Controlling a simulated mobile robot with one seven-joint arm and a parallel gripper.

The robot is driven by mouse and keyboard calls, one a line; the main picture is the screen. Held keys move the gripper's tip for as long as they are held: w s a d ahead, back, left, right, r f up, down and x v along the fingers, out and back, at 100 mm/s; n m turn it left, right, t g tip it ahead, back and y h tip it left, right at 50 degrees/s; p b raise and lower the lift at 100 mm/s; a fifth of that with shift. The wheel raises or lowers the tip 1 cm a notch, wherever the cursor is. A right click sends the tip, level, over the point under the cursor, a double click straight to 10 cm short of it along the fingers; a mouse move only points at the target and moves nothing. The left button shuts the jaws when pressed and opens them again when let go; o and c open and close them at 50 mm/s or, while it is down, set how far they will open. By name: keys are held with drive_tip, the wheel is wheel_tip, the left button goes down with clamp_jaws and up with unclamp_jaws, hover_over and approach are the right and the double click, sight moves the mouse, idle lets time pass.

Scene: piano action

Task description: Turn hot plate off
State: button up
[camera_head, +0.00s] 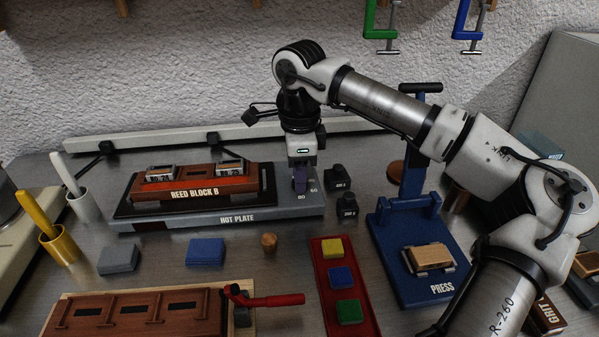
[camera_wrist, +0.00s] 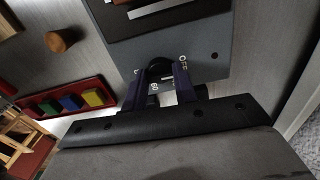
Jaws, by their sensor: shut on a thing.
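The grey hot plate (camera_head: 290,208) stands at the back left of the bench, with the label HOT PLATE on its front. Reed block B (camera_head: 196,184), a red-brown block, lies on its dark heating surface. My gripper (camera_head: 300,184) points down at the right end of the hot plate, over the number markings. In the wrist view, my gripper (camera_wrist: 160,76) is shut on a dark round knob (camera_wrist: 158,67) on the hot plate (camera_wrist: 208,62). The fingers hide much of the knob, and I cannot read its setting.
Small black weights (camera_head: 337,180) stand just right of the hot plate. The blue press (camera_head: 400,262) stands further right. A red tray (camera_head: 329,308) with coloured blocks and a wooden peg (camera_head: 269,242) are in front. Bare bench lies between them.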

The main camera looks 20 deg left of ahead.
drive_tip(key=shift+n, duration=0.3)
drive_tip(key=o, duration=1)
wheel_tip(320, 180, up, 14)
drive_tip(key=shift+f, duration=0.1)
idle(0.4)
